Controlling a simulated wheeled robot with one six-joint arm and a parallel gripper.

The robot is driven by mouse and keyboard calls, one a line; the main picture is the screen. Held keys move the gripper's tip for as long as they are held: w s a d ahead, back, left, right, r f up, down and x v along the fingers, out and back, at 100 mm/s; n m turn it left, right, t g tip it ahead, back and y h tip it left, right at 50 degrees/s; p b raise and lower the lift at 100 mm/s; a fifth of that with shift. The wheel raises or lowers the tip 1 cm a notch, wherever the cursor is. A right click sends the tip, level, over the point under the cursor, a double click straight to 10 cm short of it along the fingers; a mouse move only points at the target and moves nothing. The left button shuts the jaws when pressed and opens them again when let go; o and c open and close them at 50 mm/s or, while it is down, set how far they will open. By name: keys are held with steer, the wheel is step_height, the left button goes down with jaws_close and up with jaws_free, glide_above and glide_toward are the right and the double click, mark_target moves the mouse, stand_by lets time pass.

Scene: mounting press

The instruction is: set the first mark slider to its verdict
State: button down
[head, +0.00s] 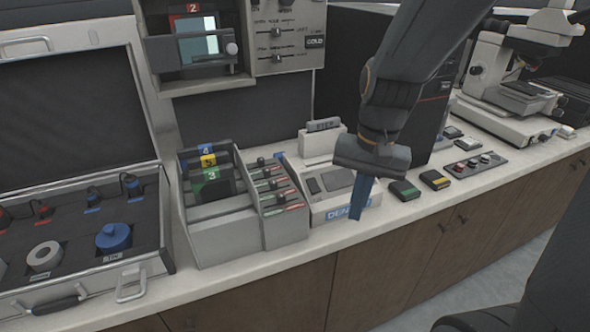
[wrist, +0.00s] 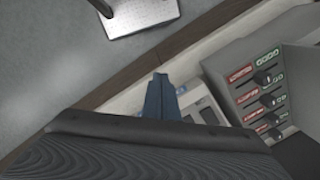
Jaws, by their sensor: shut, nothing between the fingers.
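The mark slider panel (head: 270,222) is a sloped grey box on the counter, left of my gripper in the head view. It carries several rows, each with a small black knob and red and green labels. It also shows at the right of the wrist view (wrist: 291,88). The label text is too small to read, and I cannot tell which row is first. My gripper (head: 356,211) is shut and empty, its blue fingers pointing down near the counter's front edge, to the right of the panel and apart from it. The fingers also show in the wrist view (wrist: 159,84).
A rack (head: 222,236) with numbered folders stands left of the panel. A pale device with a blue label (head: 340,213) stands behind my fingers. Green (head: 404,190) and yellow-marked (head: 435,179) blocks lie to the right. An open case (head: 166,236) is at far left.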

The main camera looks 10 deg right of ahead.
mark_target(281, 199)
steer(key=w+a+r+m+g+y+p, duration=0.1)
steer(key=w+a+r+m+y+p, duration=0.15)
steer(key=r+m, duration=0.3)
steer(key=w+a+r+m+y+p, duration=0.1)
steer(key=w+a+r+m, duration=0.1)
steer(key=w+r+m, duration=0.35)
steer(key=shift+n, duration=0.6)
steer(key=x, duration=0.3)
steer(key=s+p+x, duration=0.1)
steer(key=x, duration=0.4)
steer(key=shift+s+a+f, duration=0.2)
steer(key=shift+s+a, duration=0.15)
steer(key=shift+s, duration=0.1)
steer(key=a+p, duration=0.1)
steer(key=a, duration=0.1)
steer(key=shift+s+a+r, duration=0.25)
steer(key=shift+s, duration=0.1)
steer(key=shift+s+a+f+p, duration=0.15)
steer(key=shift+a+p, duration=0.2)
steer(key=shift+a, duration=0.25)
